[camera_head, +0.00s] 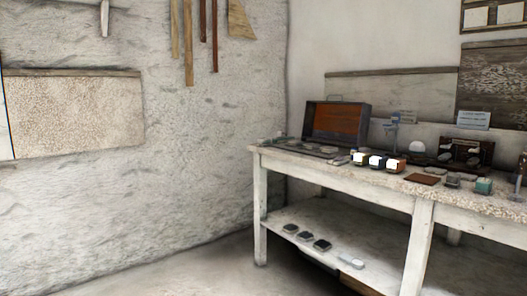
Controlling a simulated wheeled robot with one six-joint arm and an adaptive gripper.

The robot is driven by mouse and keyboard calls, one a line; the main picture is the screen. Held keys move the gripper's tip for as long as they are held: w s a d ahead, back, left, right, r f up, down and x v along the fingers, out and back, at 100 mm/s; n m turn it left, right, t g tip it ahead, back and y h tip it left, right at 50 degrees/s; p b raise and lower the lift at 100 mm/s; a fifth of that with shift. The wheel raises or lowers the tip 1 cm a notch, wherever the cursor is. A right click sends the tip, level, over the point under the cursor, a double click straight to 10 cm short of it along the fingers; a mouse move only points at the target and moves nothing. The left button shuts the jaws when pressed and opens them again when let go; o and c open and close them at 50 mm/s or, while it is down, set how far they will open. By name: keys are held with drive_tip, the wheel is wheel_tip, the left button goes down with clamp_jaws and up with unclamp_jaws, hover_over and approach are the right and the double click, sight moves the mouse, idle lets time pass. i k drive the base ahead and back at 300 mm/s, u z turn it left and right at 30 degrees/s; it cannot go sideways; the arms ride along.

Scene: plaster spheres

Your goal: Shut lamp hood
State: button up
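I cannot clearly make out a lamp or its hood. On the workbench (330,177) at right stands a dark-framed panel (337,122) with an orange-brown face, upright like a raised lid; I cannot tell if it is hinged. A small pale blue stand (393,130) is to its right. A white dome shape (416,147) sits further right. A dark upright thing (522,165) is cut off by the right edge. My gripper is not in view.
Several small blocks (377,161) line the bench's front edge, with a flat brown piece (422,179) to their right. Several dark pieces (305,237) lie on the lower shelf (340,230). Tools (188,42) hang on the left wall. The floor (215,280) at front left is clear.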

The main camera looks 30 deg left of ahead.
sight(337, 120)
drive_tip(key=u, duration=1.65)
drive_tip(key=i, duration=1.95)
drive_tip(key=u, duration=0.15)
